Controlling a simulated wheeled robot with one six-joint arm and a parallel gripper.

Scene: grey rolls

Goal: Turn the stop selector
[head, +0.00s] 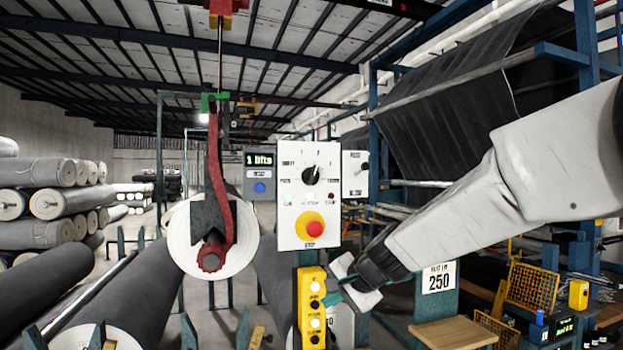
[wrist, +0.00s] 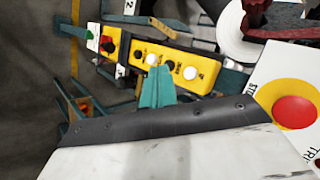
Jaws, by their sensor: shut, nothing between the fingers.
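A white control panel (head: 286,235) stands in the middle of the head view. Near its top is a black rotary selector knob (head: 311,174) with small labels around it, too small to read fully. Below it is a red button (head: 313,227) on a yellow ring marked STOP; it also shows at the right of the wrist view (wrist: 296,112). My gripper (head: 334,298) is below and right of that panel, close to a yellow button box (head: 311,310). Its teal fingers (wrist: 157,75) are shut and empty, overlapping the yellow box in the wrist view; contact cannot be told. The selector knob is outside the wrist view.
A red hook (head: 218,190) hangs in front of a large pale roll end (head: 183,240) left of the panel. A smaller panel with a knob (head: 356,175) stands behind right. A "250" sign (head: 439,278) is under my arm. Grey rolls (head: 60,203) are stacked left.

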